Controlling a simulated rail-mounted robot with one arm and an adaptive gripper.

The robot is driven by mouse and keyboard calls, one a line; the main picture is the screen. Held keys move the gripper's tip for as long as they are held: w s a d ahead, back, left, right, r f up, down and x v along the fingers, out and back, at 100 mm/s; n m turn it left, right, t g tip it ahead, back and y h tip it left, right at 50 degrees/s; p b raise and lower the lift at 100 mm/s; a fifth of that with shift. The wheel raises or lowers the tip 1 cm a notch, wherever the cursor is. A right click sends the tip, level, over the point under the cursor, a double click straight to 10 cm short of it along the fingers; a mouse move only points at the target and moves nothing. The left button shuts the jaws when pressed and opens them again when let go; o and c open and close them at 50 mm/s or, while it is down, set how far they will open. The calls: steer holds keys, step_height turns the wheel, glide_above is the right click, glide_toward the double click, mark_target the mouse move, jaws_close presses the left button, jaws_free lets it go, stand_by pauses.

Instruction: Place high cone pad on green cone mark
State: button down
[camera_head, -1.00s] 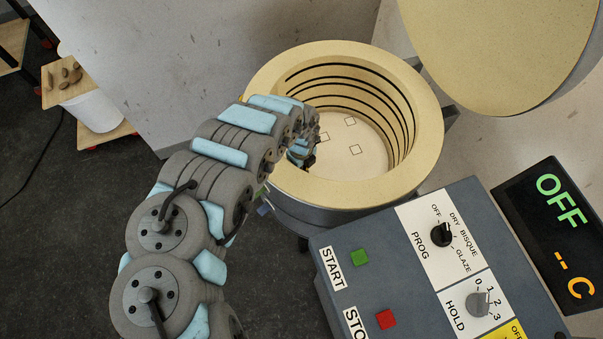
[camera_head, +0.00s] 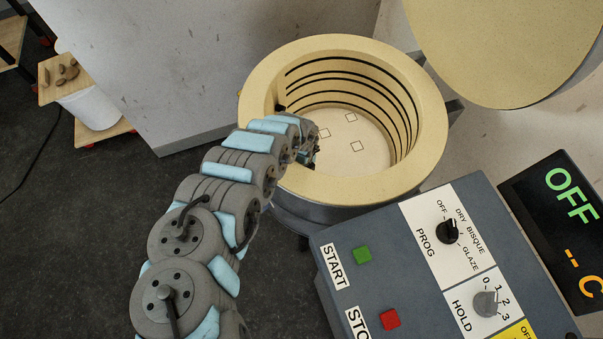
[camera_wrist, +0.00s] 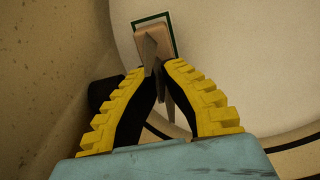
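The high cone pad (camera_wrist: 153,42) is a tan block with grey pointed cones, seen from above in the wrist view. The green cone mark (camera_wrist: 138,27) is a dark green outline with a pale inside on the kiln floor. The pad covers much of it, with the outline showing at the top and sides. I cannot tell whether the pad touches the floor. My gripper (camera_wrist: 162,66) has its yellow-backed fingers closed together at the pad, with grey cones between them. In the head view my gripper (camera_head: 308,158) is inside the kiln, and the pad is hidden.
The round kiln (camera_head: 421,170) has a thick cream rim and grooved walls around my wrist. Several square marks (camera_head: 357,146) lie on its floor. The lid (camera_head: 490,60) is open at upper right. A control panel (camera_head: 430,265) stands at front right; the display (camera_head: 560,225) reads OFF.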

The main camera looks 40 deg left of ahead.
steer(key=c, duration=1.7)
jaws_free()
steer(key=shift+f, duration=0.15)
steer(key=o, duration=0.5)
steer(key=shift+c, duration=0.2)
step_height(320, 180, up, 12)
steer(key=p, duration=0.4)
steer(key=shift+r, duration=0.2)
